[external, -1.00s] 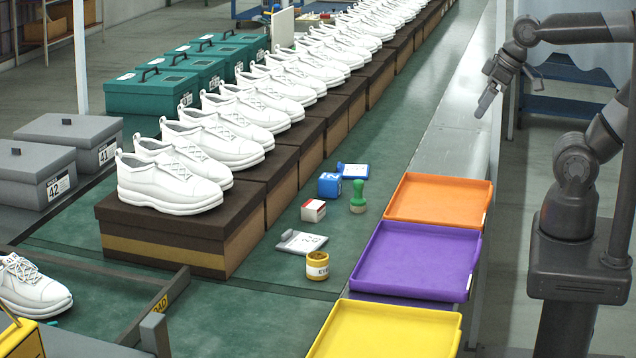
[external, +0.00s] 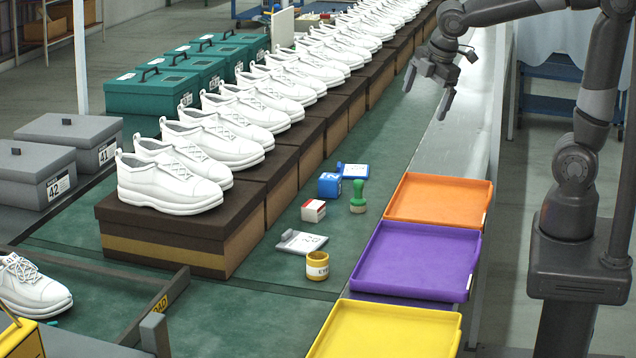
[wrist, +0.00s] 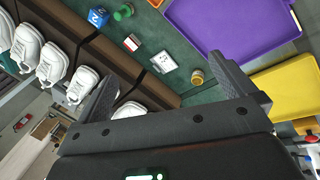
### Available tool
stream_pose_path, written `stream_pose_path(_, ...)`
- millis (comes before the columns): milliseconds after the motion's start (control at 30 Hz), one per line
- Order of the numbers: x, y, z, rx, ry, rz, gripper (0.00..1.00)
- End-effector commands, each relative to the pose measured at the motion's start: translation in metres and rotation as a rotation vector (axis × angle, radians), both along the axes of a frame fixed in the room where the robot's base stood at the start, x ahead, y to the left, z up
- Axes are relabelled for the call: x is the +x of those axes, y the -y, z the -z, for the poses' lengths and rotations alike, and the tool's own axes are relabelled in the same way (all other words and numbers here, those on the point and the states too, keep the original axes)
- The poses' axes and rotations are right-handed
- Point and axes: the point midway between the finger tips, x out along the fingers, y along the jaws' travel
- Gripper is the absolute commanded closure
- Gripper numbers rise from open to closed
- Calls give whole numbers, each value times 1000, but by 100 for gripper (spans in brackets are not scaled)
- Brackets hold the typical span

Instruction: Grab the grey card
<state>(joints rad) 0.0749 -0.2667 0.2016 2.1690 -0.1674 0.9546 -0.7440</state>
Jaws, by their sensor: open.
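A grey-white card (external: 301,241) with dark printing lies flat on the green belt, left of the purple tray and just behind a yellow pot. It also shows in the wrist view (wrist: 164,62), between and beyond my fingers. My gripper (external: 428,95) is open and empty, raised above the far part of the metal edge, well above and to the right of the card. In the wrist view my gripper's two dark fingers (wrist: 178,88) are spread wide, touching nothing.
Near the card are the yellow pot (external: 318,266), a red-white box (external: 313,210), a green stamp (external: 358,197), a blue box (external: 329,185) and a blue-white card (external: 353,170). Shoe boxes (external: 230,245) with white shoes line the left. Orange (external: 437,198), purple (external: 416,262) and yellow (external: 385,330) trays line the right.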

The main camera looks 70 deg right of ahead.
Motion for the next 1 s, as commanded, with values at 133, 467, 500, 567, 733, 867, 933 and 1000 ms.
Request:
stream_pose_path(133, 44, -12, 15, -88, -90, -248, 0)
stream_pose_path(467, 134, -39, 64, -212, -265, -821, 0)
stream_pose_path(500, 144, -42, 71, -220, -282, -890, 0)
stream_pose_path(567, 159, -47, 84, -230, -307, -993, 0)
stream_pose_path(733, 199, -60, 121, -242, -356, -1282, 0)
stream_pose_path(867, 226, -68, 153, -239, -377, -1498, 0)
stream_pose_path(933, 240, -72, 171, -234, -380, -1612, 0)
stream_pose_path(1000, 253, -76, 188, -227, -378, -1717, 0)
